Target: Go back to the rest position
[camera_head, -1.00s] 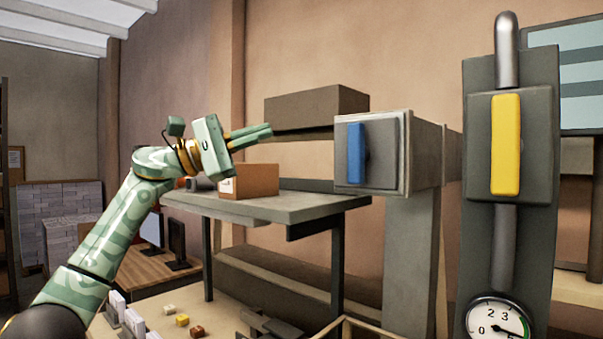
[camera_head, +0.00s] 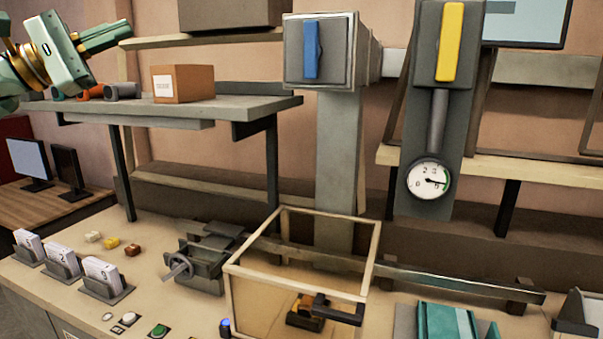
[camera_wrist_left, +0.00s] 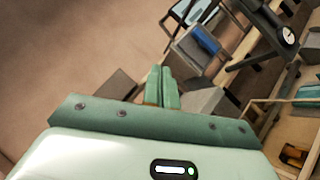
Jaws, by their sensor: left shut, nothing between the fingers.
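My left gripper (camera_head: 112,36) is at the upper left in the head view, raised above the grey shelf (camera_head: 225,107). Its green fingers lie together with nothing between them, and they also show shut in the left wrist view (camera_wrist_left: 162,88). It touches nothing that I can see. My right gripper is not in view.
A cardboard box (camera_head: 183,84) stands on the shelf. A grey box with a blue handle (camera_head: 311,48) and a panel with a yellow handle (camera_head: 450,42) and gauge (camera_head: 428,179) are to the right. Below, the bench holds a clear framed box (camera_head: 232,287), a vise (camera_head: 200,262) and card holders.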

